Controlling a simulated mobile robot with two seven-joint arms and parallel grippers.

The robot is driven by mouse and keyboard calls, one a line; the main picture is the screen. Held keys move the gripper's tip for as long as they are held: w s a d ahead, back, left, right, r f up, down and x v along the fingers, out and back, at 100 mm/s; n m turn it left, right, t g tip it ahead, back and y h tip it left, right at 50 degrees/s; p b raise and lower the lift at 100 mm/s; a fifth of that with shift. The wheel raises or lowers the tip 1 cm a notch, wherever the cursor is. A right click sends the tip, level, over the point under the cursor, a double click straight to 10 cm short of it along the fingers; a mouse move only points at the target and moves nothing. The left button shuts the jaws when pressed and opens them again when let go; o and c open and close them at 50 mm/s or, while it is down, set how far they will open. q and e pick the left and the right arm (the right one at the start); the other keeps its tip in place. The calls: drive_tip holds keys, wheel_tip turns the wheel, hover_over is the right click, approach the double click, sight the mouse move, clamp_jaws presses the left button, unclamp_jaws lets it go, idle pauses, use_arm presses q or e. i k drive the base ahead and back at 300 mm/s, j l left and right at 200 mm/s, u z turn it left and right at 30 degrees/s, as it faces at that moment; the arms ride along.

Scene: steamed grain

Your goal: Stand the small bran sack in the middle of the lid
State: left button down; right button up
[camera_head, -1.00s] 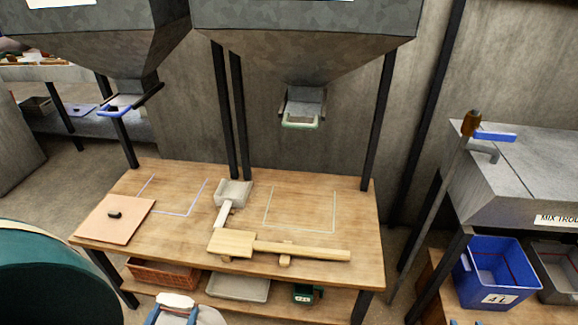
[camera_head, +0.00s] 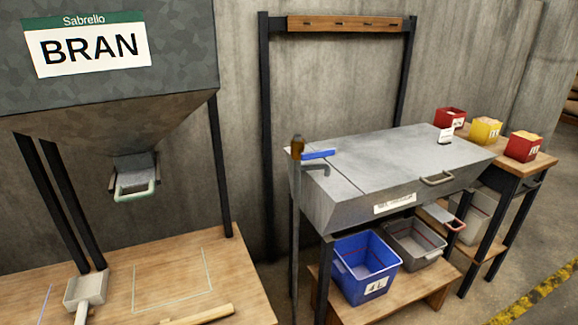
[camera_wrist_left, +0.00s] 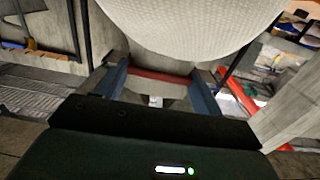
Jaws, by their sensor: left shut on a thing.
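The lid is the flat grey metal top (camera_head: 385,158) of the trough, right of centre in the head view. It is closed and has a handle (camera_head: 437,179) at its front edge. A small white card (camera_head: 446,136) stands at its back right; the middle is bare. A pale, woven-looking sack (camera_wrist_left: 190,25) fills the top of the left wrist view, close to the camera; its label and lower end are not visible. My left gripper (camera_wrist_left: 160,88), with blue-grey fingers, is shut on it. Neither gripper shows in the head view.
A blue bin (camera_head: 366,262) and a grey bin (camera_head: 414,243) sit below. Red and yellow boxes stand on a side table (camera_head: 545,160). The bran hopper (camera_head: 110,75) is at left, above a wooden bench (camera_head: 235,290).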

sight(407, 151)
drive_tip(key=l+z, duration=0.15)
drive_tip(key=l, duration=0.4)
drive_tip(key=l+z, duration=0.1)
drive_tip(key=l, duration=0.45)
drive_tip(key=i+l+z, duration=0.15)
drive_tip(key=l, duration=0.4)
drive_tip(key=l+z, duration=0.1)
drive_tip(key=l, duration=0.45)
drive_tip(key=i, duration=0.05)
